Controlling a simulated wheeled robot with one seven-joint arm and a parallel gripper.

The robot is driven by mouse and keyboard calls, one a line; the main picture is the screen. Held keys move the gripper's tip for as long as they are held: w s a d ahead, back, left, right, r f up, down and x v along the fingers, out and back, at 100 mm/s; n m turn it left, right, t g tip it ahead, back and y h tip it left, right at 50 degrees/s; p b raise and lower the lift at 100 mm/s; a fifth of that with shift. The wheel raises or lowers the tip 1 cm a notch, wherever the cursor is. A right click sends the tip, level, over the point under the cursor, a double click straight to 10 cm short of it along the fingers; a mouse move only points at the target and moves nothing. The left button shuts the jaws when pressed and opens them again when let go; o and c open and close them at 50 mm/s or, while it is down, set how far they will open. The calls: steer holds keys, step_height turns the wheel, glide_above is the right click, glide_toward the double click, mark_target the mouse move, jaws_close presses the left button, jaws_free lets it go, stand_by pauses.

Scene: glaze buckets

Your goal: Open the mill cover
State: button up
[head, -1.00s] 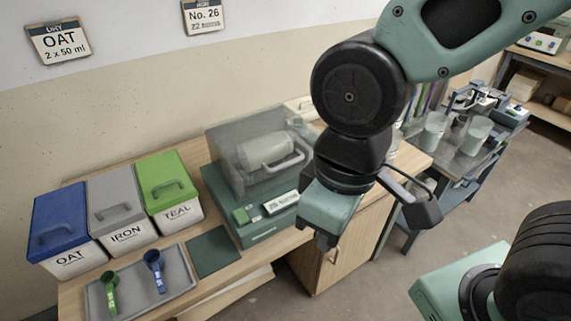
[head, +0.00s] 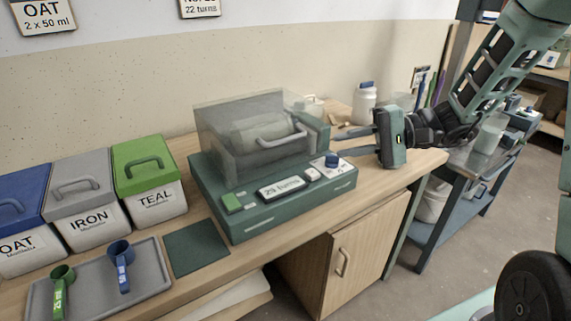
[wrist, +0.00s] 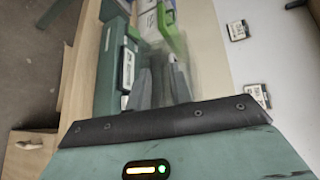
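The mill is a dark green box (head: 270,213) on the wooden bench. Its clear, smoky cover (head: 215,133) sits down over a pale jar (head: 258,132) lying inside. A grey bar handle (head: 282,135) is on the cover's front. My gripper (head: 338,136) is at the mill's right end, its fingers pointing left, apart from each other and empty. The fingers are to the right of the handle and not on it. In the wrist view, the gripper (wrist: 162,75) has its two fingers in front of the blurred cover, beside the green base (wrist: 112,70).
Blue, grey and green lidded bins (head: 148,180) stand to the left. A grey tray (head: 147,278) with green and blue scoops and a dark mat (head: 196,248) lie in front. A white jar (head: 364,104) stands behind my gripper. A side table (head: 470,170) is at right.

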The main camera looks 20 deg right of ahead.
mark_target(290, 140)
steer(key=w+d+f+m+t, duration=0.1)
steer(key=w+d+m+t, duration=0.15)
steer(key=d, duration=0.25)
steer(key=shift+n+t, duration=0.35)
steer(key=shift+n, duration=0.1)
steer(key=p+x, duration=0.1)
steer(key=x, duration=1.6)
steer(key=shift+w+a+f, duration=0.1)
steer(key=shift+w+f, duration=0.05)
jaws_close()
